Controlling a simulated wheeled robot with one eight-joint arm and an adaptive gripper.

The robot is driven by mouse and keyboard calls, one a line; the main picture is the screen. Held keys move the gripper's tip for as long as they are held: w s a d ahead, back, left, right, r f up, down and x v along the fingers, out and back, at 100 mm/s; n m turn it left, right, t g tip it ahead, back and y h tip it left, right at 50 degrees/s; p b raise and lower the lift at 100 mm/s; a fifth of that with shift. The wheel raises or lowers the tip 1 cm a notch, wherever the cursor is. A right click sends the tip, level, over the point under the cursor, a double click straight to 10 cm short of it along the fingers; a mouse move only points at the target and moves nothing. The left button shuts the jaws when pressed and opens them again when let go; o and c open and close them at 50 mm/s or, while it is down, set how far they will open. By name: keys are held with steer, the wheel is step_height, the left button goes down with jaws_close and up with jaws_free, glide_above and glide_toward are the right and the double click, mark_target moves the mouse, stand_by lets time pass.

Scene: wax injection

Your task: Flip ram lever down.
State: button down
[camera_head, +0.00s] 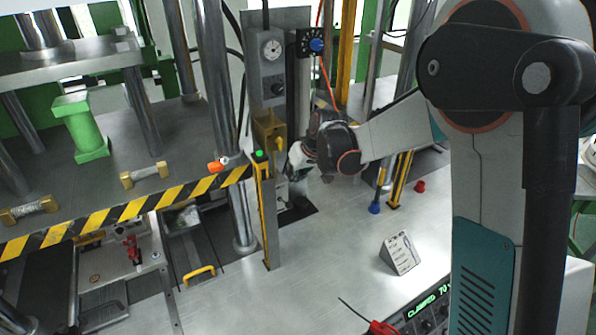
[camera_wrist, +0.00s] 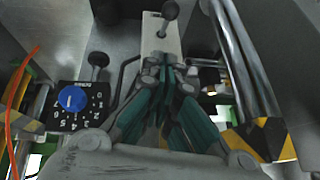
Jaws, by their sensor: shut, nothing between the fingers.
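My gripper (camera_wrist: 171,66) is shut and empty in the wrist view, its fingertips together in front of a pale upright plate (camera_wrist: 152,38). A short lever with a round grey knob (camera_wrist: 169,10) stands out from this plate, just beyond the fingertips, with a visible gap. A second grey ball-ended lever (camera_wrist: 98,61) sits to the left, above a blue dial (camera_wrist: 72,98). I cannot tell for sure which is the ram lever. In the head view my gripper (camera_head: 293,168) is at the press column, low beside the yellow-black post; the levers are hidden or too small there.
A gauge box (camera_head: 271,62) and the blue dial (camera_head: 317,46) are mounted above my gripper. A striped yellow-black bar (camera_head: 128,210) crosses at the left. A small sign (camera_head: 400,253) stands on the metal bench, whose front middle (camera_head: 310,270) is clear.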

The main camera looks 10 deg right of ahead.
glide_above(284, 202)
steer(key=s+d, duration=0.1)
steer(key=d, duration=0.1)
step_height(284, 202, down, 5)
steer(key=shift+s+f+b, duration=0.35)
steer(key=shift+f+b, duration=0.05)
steer(key=shift+f, duration=0.15)
steer(key=shift+s+f, duration=0.1)
steer(key=shift+s+d+f+b, duration=0.1)
steer(key=shift+s+f+b, duration=0.1)
steer(key=shift+b, duration=0.4)
